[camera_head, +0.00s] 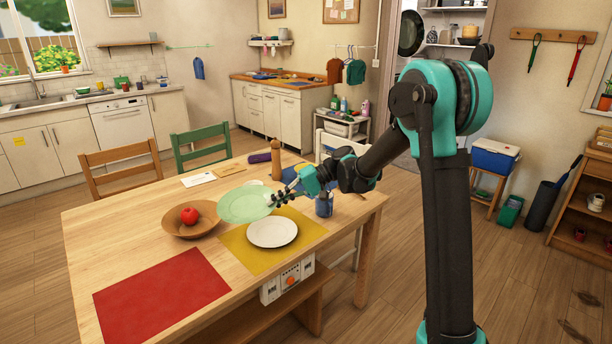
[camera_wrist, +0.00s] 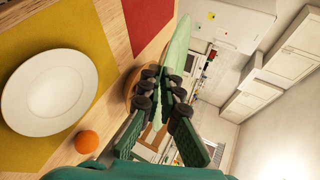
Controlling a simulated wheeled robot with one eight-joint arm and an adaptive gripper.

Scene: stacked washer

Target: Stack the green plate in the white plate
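The green plate (camera_head: 240,205) is held at its right rim by my gripper (camera_head: 277,200), above the table. In the wrist view the green plate (camera_wrist: 178,50) shows nearly edge-on between the dark fingers of my gripper (camera_wrist: 165,88), which are closed on its rim. The white plate (camera_head: 272,233) lies flat and empty on a yellow mat, in front of and to the right of the green plate. It also shows in the wrist view (camera_wrist: 48,92), to the left of my gripper and apart from it.
A wooden bowl (camera_head: 190,226) with a red apple (camera_head: 189,216) stands left of the green plate. A red mat (camera_head: 160,296) lies bare at front left. An orange (camera_wrist: 87,142) is beside the white plate. A blue mug (camera_head: 324,206) and pepper mill (camera_head: 276,160) stand near my gripper.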

